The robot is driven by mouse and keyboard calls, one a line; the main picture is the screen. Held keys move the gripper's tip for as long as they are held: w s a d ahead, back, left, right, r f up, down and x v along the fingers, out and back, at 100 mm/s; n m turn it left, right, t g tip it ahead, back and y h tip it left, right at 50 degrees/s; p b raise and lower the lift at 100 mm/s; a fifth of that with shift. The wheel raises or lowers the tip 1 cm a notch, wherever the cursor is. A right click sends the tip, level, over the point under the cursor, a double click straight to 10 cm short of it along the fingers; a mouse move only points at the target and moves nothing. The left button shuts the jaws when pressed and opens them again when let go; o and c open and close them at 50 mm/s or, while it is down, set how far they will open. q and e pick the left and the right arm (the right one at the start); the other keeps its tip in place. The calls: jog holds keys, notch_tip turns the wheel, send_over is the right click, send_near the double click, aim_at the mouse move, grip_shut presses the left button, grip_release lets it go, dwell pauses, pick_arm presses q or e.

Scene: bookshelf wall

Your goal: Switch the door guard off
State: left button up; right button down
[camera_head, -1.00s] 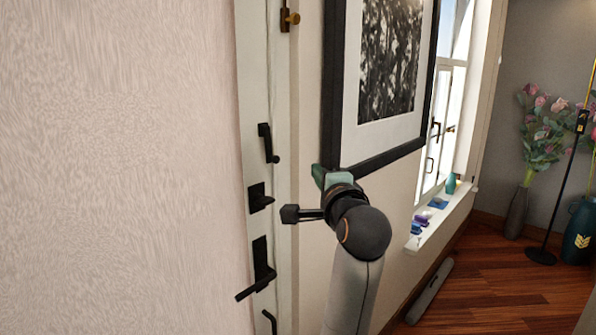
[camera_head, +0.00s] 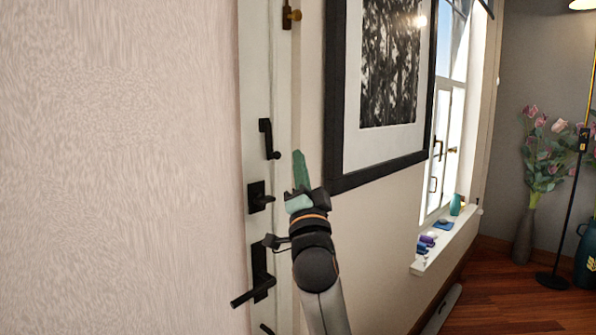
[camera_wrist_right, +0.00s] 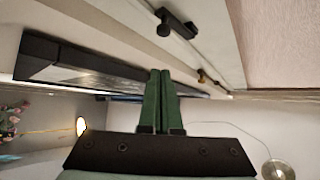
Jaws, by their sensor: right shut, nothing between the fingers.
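A white door edge and frame (camera_head: 262,80) carry several dark fittings. A black latch with a small knob at its lower end (camera_head: 267,139) is at mid height; it also shows in the right wrist view (camera_wrist_right: 177,22). A brass-knobbed fitting (camera_head: 290,14) is higher up, and in the right wrist view it is farther off (camera_wrist_right: 206,77). I cannot tell for certain which one is the door guard. My right gripper (camera_head: 299,156) has green fingers, shut and empty, pointing up just right of the black latch and apart from it. The fingers also show in the right wrist view (camera_wrist_right: 161,74). My left gripper is not in view.
A black lock turn (camera_head: 259,197) and a door handle (camera_head: 257,283) are below the latch. A framed picture (camera_head: 378,165) hangs close right of my gripper. A windowsill (camera_head: 450,234) with small items and a flower vase (camera_head: 523,235) are farther right.

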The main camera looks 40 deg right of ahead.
aim_at(279, 153)
jog(key=p+x, duration=0.1)
jog(key=x, duration=0.6)
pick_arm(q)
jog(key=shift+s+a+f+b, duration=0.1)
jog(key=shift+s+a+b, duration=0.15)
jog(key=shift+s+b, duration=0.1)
pick_arm(e)
jog(key=shift+w+a+f, duration=0.15)
jog(key=shift+a+f, duration=1.2)
jog(key=shift+f, duration=0.3)
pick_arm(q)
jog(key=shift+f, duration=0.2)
pick_arm(e)
jog(key=shift+a+f+m+g, duration=0.35)
jog(key=shift+a+m+g, duration=0.25)
jog(key=shift+m+g, duration=0.25)
pick_arm(q)
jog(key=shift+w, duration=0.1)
jog(key=shift+b, duration=0.3)
pick_arm(e)
jog(key=shift+a+f, duration=0.1)
